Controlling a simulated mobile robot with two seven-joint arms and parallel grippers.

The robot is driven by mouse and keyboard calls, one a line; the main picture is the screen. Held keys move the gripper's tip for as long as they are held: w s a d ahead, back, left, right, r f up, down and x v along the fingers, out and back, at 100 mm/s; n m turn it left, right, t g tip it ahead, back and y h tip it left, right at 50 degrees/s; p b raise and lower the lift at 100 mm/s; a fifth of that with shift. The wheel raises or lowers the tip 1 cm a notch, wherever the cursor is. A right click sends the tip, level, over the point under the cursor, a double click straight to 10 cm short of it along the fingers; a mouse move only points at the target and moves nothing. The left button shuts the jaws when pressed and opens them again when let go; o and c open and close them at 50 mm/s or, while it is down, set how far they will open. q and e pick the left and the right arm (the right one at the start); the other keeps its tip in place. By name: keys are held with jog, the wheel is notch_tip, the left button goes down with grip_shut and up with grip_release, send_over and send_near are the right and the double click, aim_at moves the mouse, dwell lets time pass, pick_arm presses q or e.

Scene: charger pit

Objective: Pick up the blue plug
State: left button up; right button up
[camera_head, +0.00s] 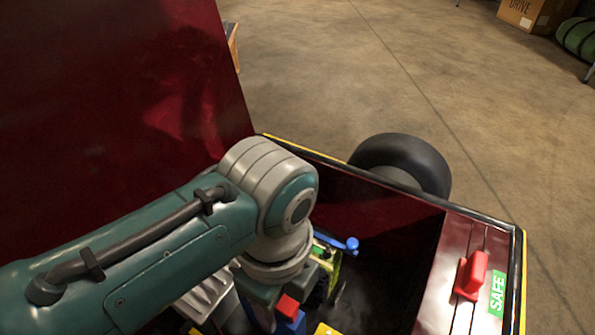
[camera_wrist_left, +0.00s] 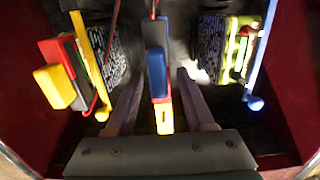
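A blue plug (camera_wrist_left: 156,72) shows in the middle of the left wrist view, with a yellow piece (camera_wrist_left: 164,118) at its near end. My left gripper (camera_wrist_left: 159,80) is open, with one finger on each side of the plug and gaps visible between. Whether the fingers are down at its height is hard to tell. In the head view a blue part (camera_head: 294,325), perhaps this plug, shows below a red block (camera_head: 288,305); my left arm hides much of that area. My right gripper is not in view.
A yellow lever (camera_wrist_left: 90,55) and a yellow block (camera_wrist_left: 55,87) are on the left; a blue ball-ended lever (camera_wrist_left: 262,60) is on the right. Dark red bay walls (camera_head: 370,212) surround them. A red switch (camera_head: 472,275) beside a SAFE label (camera_head: 497,294) sits on the right rim.

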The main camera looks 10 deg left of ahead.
pick_arm(q)
grip_shut()
dwell(0.4)
notch_tip(320, 180, up, 20)
jog(key=p, duration=1.5)
jog(key=shift+f+b, duration=4.6)
jog(key=shift+f, duration=2.3)
jog(key=shift+f+b, duration=2.4)
jog(key=shift+f, duration=0.7)
